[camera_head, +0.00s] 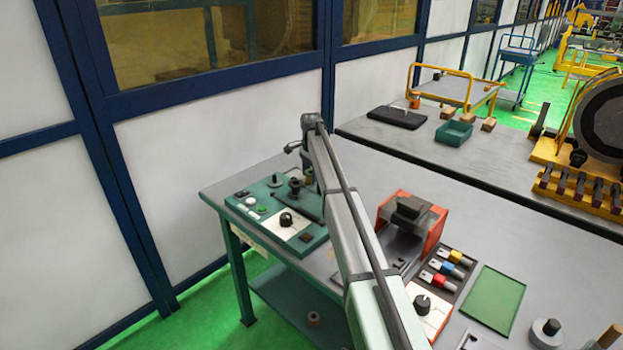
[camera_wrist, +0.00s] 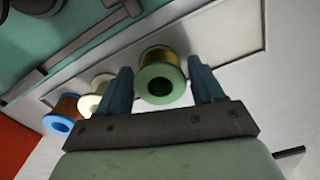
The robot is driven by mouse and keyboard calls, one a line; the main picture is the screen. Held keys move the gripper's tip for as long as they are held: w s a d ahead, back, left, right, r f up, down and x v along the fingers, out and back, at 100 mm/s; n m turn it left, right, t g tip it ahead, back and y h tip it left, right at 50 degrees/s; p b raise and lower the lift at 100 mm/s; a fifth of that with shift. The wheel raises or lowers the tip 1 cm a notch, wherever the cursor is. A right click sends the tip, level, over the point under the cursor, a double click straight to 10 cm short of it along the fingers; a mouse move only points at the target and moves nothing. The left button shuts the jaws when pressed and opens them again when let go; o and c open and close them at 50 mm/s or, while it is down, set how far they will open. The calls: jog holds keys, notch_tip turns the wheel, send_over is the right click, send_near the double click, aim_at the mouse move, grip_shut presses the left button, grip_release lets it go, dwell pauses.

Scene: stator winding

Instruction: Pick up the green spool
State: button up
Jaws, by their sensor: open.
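The green spool (camera_wrist: 148,76) shows in the wrist view with a green flange, a dark center hole and copper-colored wire behind the flange. My gripper (camera_wrist: 160,76) is open, with one blue finger on each side of the spool and a visible gap on both sides. A cream spool (camera_wrist: 91,103) and a blue-flanged spool (camera_wrist: 58,123) stand in a row to the left, outside the fingers. In the head view my arm blocks the sight of the gripper, and I cannot make out the green spool there.
The grey workbench (camera_head: 480,215) holds a teal control panel (camera_head: 262,200), a red-sided device (camera_head: 430,228), a tray of colored parts (camera_head: 440,268) and a green mat (camera_head: 493,298). The wrist view shows a pale recessed panel (camera_wrist: 225,35) behind the spools.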

jog(key=c, duration=0.8)
jog(key=shift+r, duration=0.15)
jog(key=shift+r, duration=0.5)
notch_tip(320, 180, up, 8)
jog(key=shift+n, duration=0.4)
jog(key=s+a+r, duration=0.1)
jog(key=a, duration=0.3)
jog(key=s+a+r, duration=0.1)
jog(key=a, duration=0.4)
jog(key=s+a+r, duration=0.1)
jog(key=s+a, duration=0.1)
jog(key=a, duration=0.2)
jog(key=shift+s+a, duration=0.1)
jog(key=shift+a, duration=0.1)
jog(key=shift+f+m, duration=0.1)
jog(key=shift+m, duration=0.3)
